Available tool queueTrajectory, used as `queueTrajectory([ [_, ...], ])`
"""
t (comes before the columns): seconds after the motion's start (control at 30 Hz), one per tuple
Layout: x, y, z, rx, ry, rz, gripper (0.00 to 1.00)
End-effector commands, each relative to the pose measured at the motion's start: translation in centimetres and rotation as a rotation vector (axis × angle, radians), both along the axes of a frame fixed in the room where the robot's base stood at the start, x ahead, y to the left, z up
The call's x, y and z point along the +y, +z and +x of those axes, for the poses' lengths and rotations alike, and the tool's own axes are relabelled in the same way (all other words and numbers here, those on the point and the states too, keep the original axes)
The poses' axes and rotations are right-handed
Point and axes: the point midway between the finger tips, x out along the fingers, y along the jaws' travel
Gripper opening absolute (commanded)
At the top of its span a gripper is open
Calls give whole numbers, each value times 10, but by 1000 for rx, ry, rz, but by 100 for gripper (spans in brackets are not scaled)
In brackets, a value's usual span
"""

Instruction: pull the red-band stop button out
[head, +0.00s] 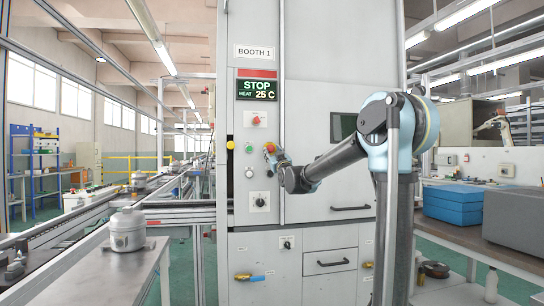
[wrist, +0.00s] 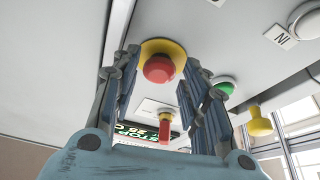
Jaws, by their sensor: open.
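A red mushroom button on a yellow round base (wrist: 160,68) is on the grey booth panel, between my gripper's fingers in the wrist view. In the head view this button (head: 269,147) is partly hidden by my gripper (head: 275,155). My gripper (wrist: 160,76) is open, one finger on each side of the red head; I cannot tell whether they touch it. A second red button (head: 255,119) sits on a pale plate under the display; the wrist view shows it too (wrist: 165,130). I cannot make out a red band on either button.
A green button (head: 249,149) and a yellow knob (head: 230,145) are left of my gripper. A black rotary switch (head: 260,200) is below. The display (head: 257,89) reads STOP, HEAT 25 C, under a red strip.

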Motion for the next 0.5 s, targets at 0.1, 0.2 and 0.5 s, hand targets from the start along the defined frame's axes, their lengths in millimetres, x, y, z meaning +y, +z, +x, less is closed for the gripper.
queueTrajectory([
  [0.1,3,3,7,0,0,0,41],
  [0.2,3,4,9,0,0,0,41],
  [0.5,3,4,10,0,0,0,30],
])
